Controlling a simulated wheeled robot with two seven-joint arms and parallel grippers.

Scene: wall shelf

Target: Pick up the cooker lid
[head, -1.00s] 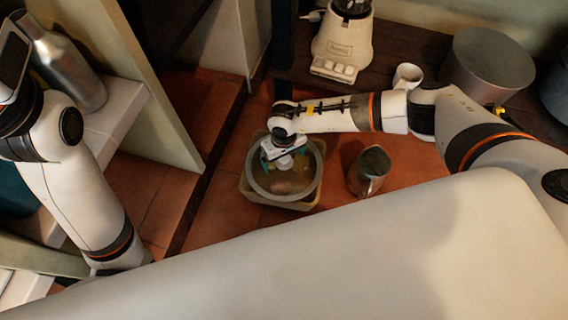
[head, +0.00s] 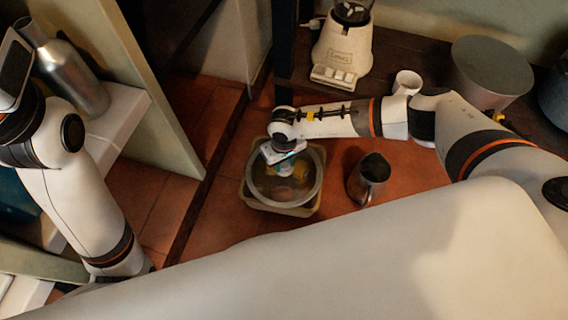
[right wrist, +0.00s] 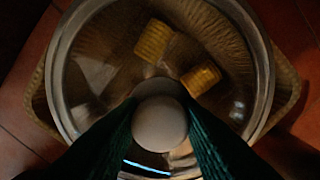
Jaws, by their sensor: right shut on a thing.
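The cooker lid (head: 262,190) is a round glass lid with a metal rim, over a pale, squarish woven-looking container (head: 284,211) on the tiled floor. My right gripper (head: 281,160) reaches down onto its middle. In the right wrist view my right gripper (right wrist: 160,125) has its two dark fingers shut on the lid's round pale knob (right wrist: 160,122). Yellow pieces show through the glass of the lid (right wrist: 105,50). I cannot tell whether the lid touches the container. My left arm is at the left of the head view, but its gripper is not in view.
A metal pitcher (head: 368,178) stands on the floor just right of the container. A blender (head: 343,45), a white mug (head: 407,82) and a grey pot (head: 490,68) stand on a dark shelf behind. A metal bottle (head: 72,68) stands on a pale shelf at left.

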